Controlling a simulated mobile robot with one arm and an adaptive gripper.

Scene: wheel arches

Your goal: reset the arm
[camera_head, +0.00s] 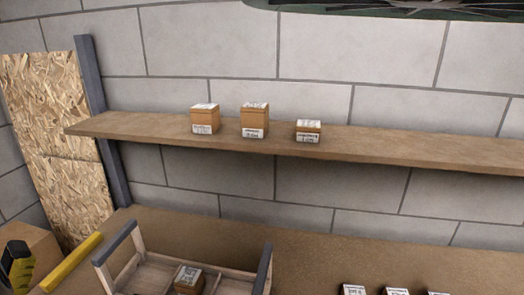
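My arm and my gripper do not show in the head camera view. Nothing in this view tells whether the gripper is open, shut or holding anything.
A wooden shelf (400,147) on the block wall carries three small labelled boxes (254,120). Below, a bench (330,250) bears a wooden tray (152,272) with a small box (189,279) inside. Several labelled boxes (397,291) stand at the lower right. A chipboard panel (60,140) stands at left.

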